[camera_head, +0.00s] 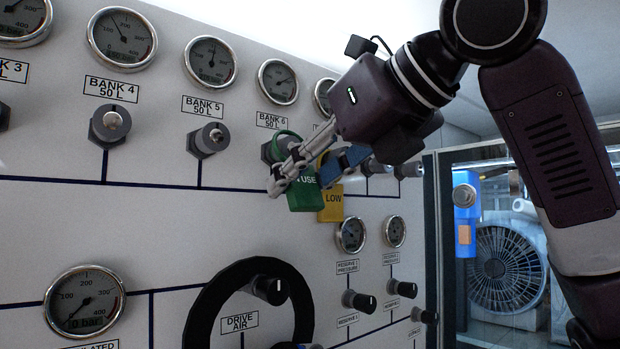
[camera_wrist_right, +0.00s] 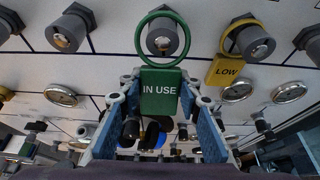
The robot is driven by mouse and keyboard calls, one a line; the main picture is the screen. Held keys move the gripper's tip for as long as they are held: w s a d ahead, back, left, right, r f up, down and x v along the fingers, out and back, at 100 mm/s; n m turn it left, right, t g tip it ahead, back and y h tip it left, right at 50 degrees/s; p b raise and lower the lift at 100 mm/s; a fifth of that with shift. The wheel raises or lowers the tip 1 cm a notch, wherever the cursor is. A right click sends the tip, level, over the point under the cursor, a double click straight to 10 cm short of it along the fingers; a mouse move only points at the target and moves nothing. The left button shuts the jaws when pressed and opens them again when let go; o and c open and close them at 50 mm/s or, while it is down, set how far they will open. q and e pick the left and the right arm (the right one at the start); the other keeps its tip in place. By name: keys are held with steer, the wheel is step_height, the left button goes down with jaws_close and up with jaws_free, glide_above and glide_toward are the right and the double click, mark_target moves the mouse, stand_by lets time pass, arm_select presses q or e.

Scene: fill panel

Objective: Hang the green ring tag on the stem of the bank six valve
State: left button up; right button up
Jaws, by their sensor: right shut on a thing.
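The green ring tag (camera_head: 306,192), marked IN USE, is held in my right gripper (camera_head: 290,180) in front of the panel. In the right wrist view the green tag (camera_wrist_right: 161,95) sits between the fingers with its ring upward. The bank six valve (camera_head: 280,149) is under the BANK 6 label, partly hidden by the ring and fingers. In the right wrist view the ring outlines the end of this valve's stem (camera_wrist_right: 162,42); I cannot tell whether it is around the stem or just in front of it. My left gripper is not in view.
A yellow LOW tag (camera_head: 332,204) hangs on the neighbouring valve to the right, close to my gripper; this valve also shows in the right wrist view (camera_wrist_right: 256,43). The bank 5 valve (camera_head: 208,140) is bare. A large black ring (camera_head: 207,312), gauges and knobs sit lower on the panel.

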steer(key=shift+w+a, duration=0.3)
steer(key=shift+w, duration=0.15)
steer(key=shift+x, duration=0.85)
steer(key=o, duration=1)
steer(key=v, duration=1.2)
steer(key=shift+a, duration=0.1)
